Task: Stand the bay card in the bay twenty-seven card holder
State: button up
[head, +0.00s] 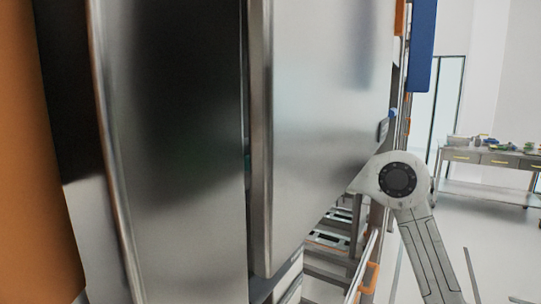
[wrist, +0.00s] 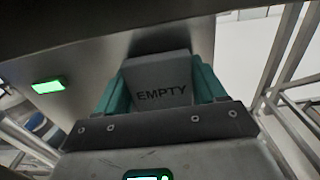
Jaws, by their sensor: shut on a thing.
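The bay card (wrist: 163,78) is a grey plate with the dark word EMPTY on it, seen in the wrist view. My gripper (wrist: 160,88) has teal fingers on both sides of the card and is shut on it. The card's far edge meets a dark metal surface in the picture; I cannot tell whether they touch. In the head view my gripper and the card are hidden; only my arm's pale links show at the right. I cannot make out the bay twenty-seven card holder in either view.
A green lit label (wrist: 48,86) sits on a metal panel left of the card. Metal frame bars (wrist: 285,50) stand close on the right. In the head view large steel panels (head: 325,110) fill the left and middle. A drawer table (head: 490,160) and open floor lie at right.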

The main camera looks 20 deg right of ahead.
jog(key=shift+f, duration=0.2)
jog(key=o, duration=1.2)
jog(key=shift+r, duration=0.1)
jog(key=shift+r, duration=0.2)
jog(key=b+v, duration=0.3)
jog(key=v, duration=0.9)
jog(key=shift+f, duration=0.1)
jog(key=shift+a, duration=0.1)
